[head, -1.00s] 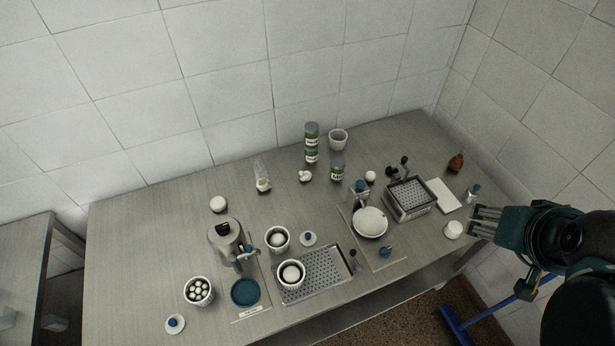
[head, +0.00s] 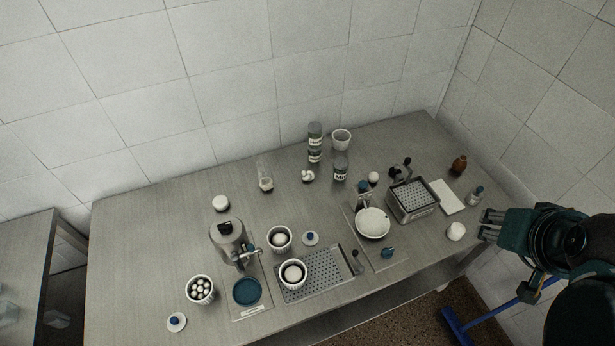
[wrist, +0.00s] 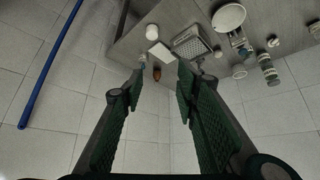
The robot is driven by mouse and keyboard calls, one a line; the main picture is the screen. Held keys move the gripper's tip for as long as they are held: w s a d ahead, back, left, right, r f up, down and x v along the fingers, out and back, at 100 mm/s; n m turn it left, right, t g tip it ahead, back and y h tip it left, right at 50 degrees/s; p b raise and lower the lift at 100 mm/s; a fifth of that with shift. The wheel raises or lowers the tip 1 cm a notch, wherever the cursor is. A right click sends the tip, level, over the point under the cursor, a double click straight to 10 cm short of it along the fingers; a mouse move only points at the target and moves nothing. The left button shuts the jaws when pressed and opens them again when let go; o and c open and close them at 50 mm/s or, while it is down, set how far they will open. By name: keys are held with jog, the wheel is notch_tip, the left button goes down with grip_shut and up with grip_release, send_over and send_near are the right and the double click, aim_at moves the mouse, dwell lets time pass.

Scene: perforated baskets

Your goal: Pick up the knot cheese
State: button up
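My gripper (head: 488,226) is at the right end of the table, well away from the lump, beside a white round cheese (head: 456,231). In the wrist view my gripper (wrist: 158,80) has its two green fingers spread wide with nothing held between them.
The table's back left is clear.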

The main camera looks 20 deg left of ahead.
jog(key=w+a+n+g+y+b, duration=0.1)
jog(key=w+a+n+g+b, duration=0.1)
jog(key=w+a+n, duration=0.8)
jog(key=n+g+b, duration=0.3)
jog(key=n+b, duration=0.1)
jog(key=n, duration=0.6)
send_over(307, 173)
jog(key=s, duration=0.1)
jog(key=shift+h, duration=0.3)
jog(key=f, duration=2.8)
jog(key=shift+s+d+f, duration=0.2)
jog(key=shift+d, duration=0.15)
jog(key=shift+s+a+f, duration=0.1)
jog(key=shift+a+f, duration=0.1)
jog(key=shift+f, duration=0.05)
jog(key=shift+w+f, duration=0.25)
jog(key=shift+f, duration=1)
